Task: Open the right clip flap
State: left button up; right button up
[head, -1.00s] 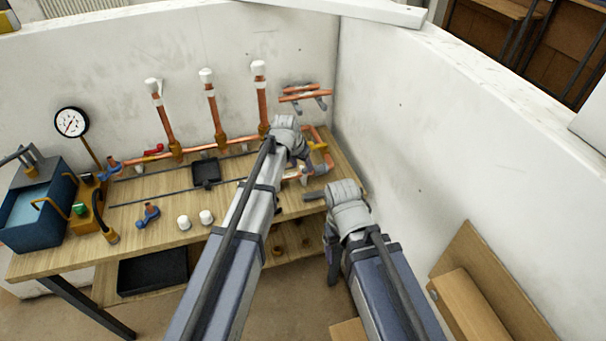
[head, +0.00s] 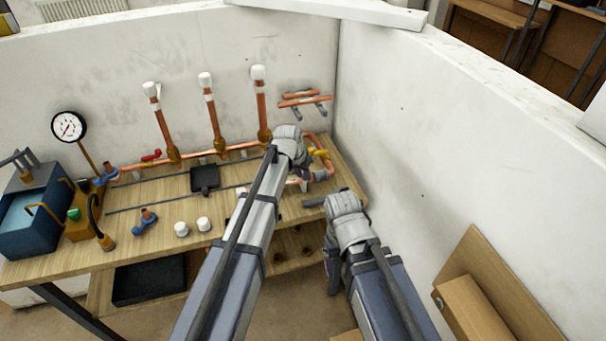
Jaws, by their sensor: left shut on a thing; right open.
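Two short copper pipes (head: 303,98) rest on grey brackets on the back wall near the corner. I cannot make out the right clip or its flap for certain. My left gripper (head: 291,150) is over the right end of the bench, beside the yellow-handled valve (head: 318,153) and copper pipework. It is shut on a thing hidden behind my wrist. My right gripper (head: 323,236) is open and empty-looking at the bench's front right corner, one dark finger pointing left, the other hanging lower. It is apart from the wall pipes.
Three upright copper pipes with white caps (head: 211,110) rise from the wooden bench (head: 170,250). A gauge (head: 68,127), a blue tank (head: 35,215), a black tray (head: 204,178), a blue valve (head: 145,221) and white caps (head: 181,229) stand left. The right wall (head: 430,170) is close.

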pick_arm(q)
jog(key=shift+w+r, duration=0.1)
grip_shut()
jog(key=shift+w+a+r+g+h+p, duration=0.15)
jog(key=shift+w+r+g+h+p, duration=0.2)
jog(key=shift+g+p, duration=0.4)
jog(key=shift+w+a+r+g+p, duration=0.2)
jog(key=shift+w+g+p, duration=0.15)
jog(key=shift+g, duration=0.3)
jog(key=shift+w+a+r+n+g+h, duration=0.15)
jog(key=shift+w+n+g+h, duration=0.3)
jog(key=shift+g, duration=0.45)
jog(key=shift+w+a+r+g+h, duration=0.1)
jog(key=shift+w+r+g+h, duration=0.15)
jog(key=shift+g+h, duration=0.45)
jog(key=o, duration=0.8)
grip_release()
jog(key=shift+o, duration=0.2)
jog(key=shift+r, duration=0.1)
